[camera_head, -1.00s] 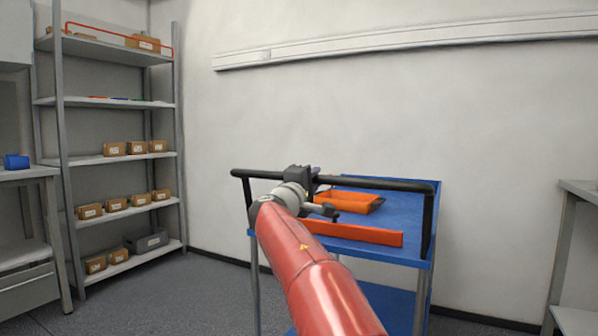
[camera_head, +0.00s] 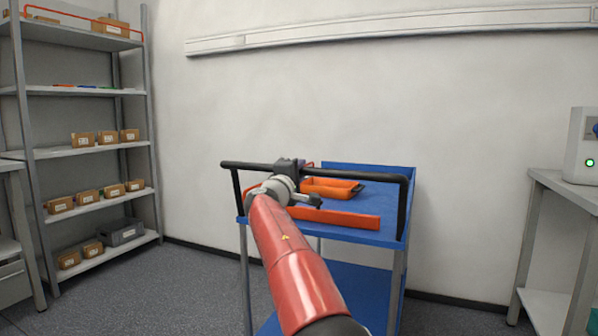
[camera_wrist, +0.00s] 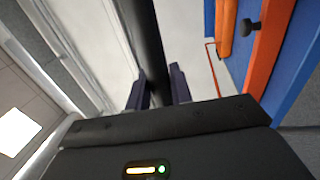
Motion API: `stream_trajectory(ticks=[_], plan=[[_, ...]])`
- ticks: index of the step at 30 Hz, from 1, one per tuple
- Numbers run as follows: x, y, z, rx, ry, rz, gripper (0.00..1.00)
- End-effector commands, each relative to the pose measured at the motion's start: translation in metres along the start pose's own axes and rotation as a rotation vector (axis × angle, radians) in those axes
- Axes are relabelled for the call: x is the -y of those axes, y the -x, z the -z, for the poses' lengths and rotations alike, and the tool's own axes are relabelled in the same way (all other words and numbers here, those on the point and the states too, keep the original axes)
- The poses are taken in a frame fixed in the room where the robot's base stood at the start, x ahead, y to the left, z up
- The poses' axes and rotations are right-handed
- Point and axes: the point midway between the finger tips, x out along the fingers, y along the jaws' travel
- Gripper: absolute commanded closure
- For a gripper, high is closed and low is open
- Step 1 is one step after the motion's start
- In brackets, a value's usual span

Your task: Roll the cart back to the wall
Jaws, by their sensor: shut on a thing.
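The blue cart (camera_head: 399,228) stands in front of the white wall (camera_head: 300,105), with a blue top shelf and a blue lower shelf on grey legs. Its black handle bar (camera_head: 345,173) runs along the near side of the top. My gripper (camera_head: 290,166) is at the left half of this bar. In the wrist view my gripper (camera_wrist: 160,88) has its dark fingers on either side of the black handle bar (camera_wrist: 147,40), shut on it. The gap between cart and wall is hard to judge.
An orange tray (camera_head: 330,188) sits on the cart top, with an orange strip (camera_head: 338,217) along its near edge. A shelving rack (camera_head: 90,150) with boxes stands left. A table (camera_head: 565,190) with a white device (camera_head: 583,147) stands right. Grey floor (camera_head: 180,290) is clear between rack and cart.

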Motion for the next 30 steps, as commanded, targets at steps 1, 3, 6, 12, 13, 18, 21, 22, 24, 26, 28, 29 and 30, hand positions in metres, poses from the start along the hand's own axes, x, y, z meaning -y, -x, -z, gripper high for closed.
stream_trajectory(ticks=[1,3,6,12,13,18,21,22,24,26,28,29,30], plan=[[-0.002,-0.002,-0.002,-0.001,0.002,-0.005,0.74],[-0.002,-0.002,-0.002,0.000,0.002,-0.004,0.65],[-0.002,-0.001,-0.001,0.000,0.001,-0.003,0.58],[-0.001,0.000,-0.001,0.000,0.001,-0.002,0.58],[-0.001,0.001,-0.001,-0.001,0.001,-0.002,0.58],[0.002,0.019,0.000,-0.002,0.000,-0.003,0.58],[0.003,0.038,0.000,-0.003,0.000,-0.002,0.58],[0.003,0.043,0.000,-0.003,0.000,-0.003,0.58],[0.003,0.054,-0.001,-0.002,0.000,-0.002,0.58],[0.002,0.062,0.000,-0.002,0.000,-0.003,0.58],[0.001,0.070,-0.001,-0.001,0.000,-0.003,0.58],[0.001,0.072,-0.001,-0.001,0.001,-0.002,0.58],[0.001,0.074,-0.001,0.000,0.001,-0.002,0.58]])
